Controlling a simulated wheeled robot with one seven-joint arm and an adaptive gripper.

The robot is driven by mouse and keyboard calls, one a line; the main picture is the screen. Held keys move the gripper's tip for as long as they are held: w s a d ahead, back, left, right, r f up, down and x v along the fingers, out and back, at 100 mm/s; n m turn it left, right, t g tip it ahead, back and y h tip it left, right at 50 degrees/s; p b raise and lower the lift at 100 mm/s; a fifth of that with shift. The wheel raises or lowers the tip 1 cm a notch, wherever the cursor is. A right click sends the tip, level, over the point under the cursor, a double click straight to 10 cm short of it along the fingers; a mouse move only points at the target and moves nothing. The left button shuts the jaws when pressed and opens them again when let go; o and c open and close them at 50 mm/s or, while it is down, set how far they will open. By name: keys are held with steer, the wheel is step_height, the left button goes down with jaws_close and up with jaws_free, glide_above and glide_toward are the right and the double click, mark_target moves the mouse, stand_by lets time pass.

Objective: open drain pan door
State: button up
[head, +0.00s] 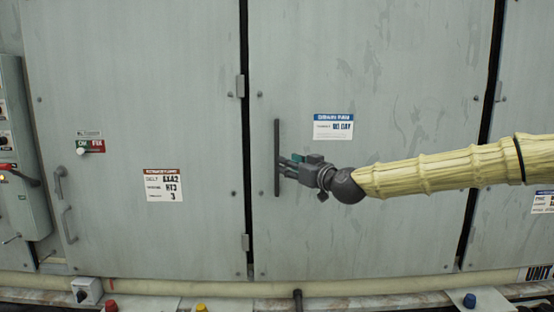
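The drain pan door (400,80) is the large grey panel in the middle and right of the head view. It bears a blue-topped label (333,127) that reads drain pan. It looks closed, flush with its neighbours. Its long dark vertical handle (277,140) is near its left edge. My gripper (285,167) is at the lower half of this handle, reaching in from the right. Its fingertips meet or overlap the bar in the picture. I cannot tell whether they are closed around it.
A left door (140,70) has a red-topped label (163,186), a small switch (90,146) and curved handles (67,225). Hinges (240,86) stand by the seam. A control box (20,150) juts out at far left. A pipe (370,286) and a ledge with coloured knobs (469,300) run along the bottom.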

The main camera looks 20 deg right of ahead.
steer(key=p+x, duration=0.2)
steer(key=x, duration=0.5)
steer(key=shift+w, duration=0.2)
steer(key=shift+f, duration=0.1)
jaws_close()
